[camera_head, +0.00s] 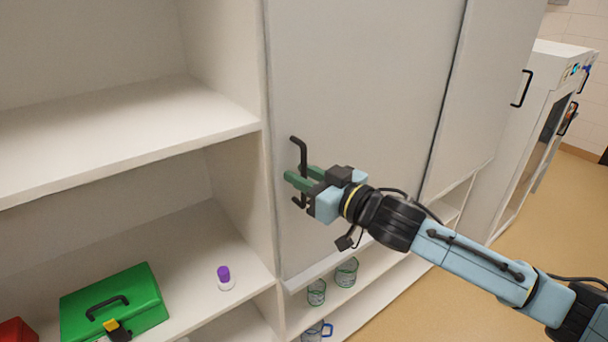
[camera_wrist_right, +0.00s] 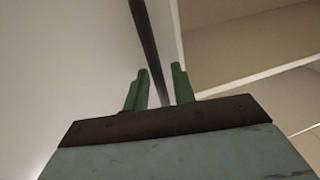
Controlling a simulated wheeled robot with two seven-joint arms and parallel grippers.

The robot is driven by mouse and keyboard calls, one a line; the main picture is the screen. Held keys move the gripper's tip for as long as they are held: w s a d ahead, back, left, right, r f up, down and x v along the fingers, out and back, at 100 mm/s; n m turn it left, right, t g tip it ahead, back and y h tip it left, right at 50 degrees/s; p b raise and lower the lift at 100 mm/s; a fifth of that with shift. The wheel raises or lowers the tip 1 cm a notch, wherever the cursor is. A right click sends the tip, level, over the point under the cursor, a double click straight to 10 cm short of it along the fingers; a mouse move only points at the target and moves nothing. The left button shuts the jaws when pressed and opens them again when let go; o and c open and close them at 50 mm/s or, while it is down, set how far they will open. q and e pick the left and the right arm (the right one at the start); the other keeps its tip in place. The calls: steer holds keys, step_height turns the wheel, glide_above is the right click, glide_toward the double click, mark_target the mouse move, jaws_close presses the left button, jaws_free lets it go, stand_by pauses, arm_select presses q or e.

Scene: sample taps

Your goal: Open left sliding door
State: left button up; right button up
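The left sliding door (camera_head: 360,100) is a tall pale grey panel in the middle of the head view. Its black bar handle (camera_head: 300,150) stands upright near the door's left edge. My right gripper (camera_head: 297,182) has its green fingers at the handle, reaching in from the right. In the right wrist view, the dark handle bar (camera_wrist_right: 147,40) runs down between the two green fingers (camera_wrist_right: 158,90). The fingers are apart, with a gap visible beside the bar, so they look open around it. My left gripper is not in view.
Open shelves (camera_head: 120,140) lie left of the door. A green toolbox (camera_head: 140,295) and a purple-capped container (camera_head: 225,277) stand on a lower shelf. Glass beakers (camera_head: 346,272) sit beneath the door. Another panel (camera_head: 490,90) adjoins on the right; open floor (camera_head: 545,230) lies beyond.

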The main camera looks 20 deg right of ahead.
jaws_close()
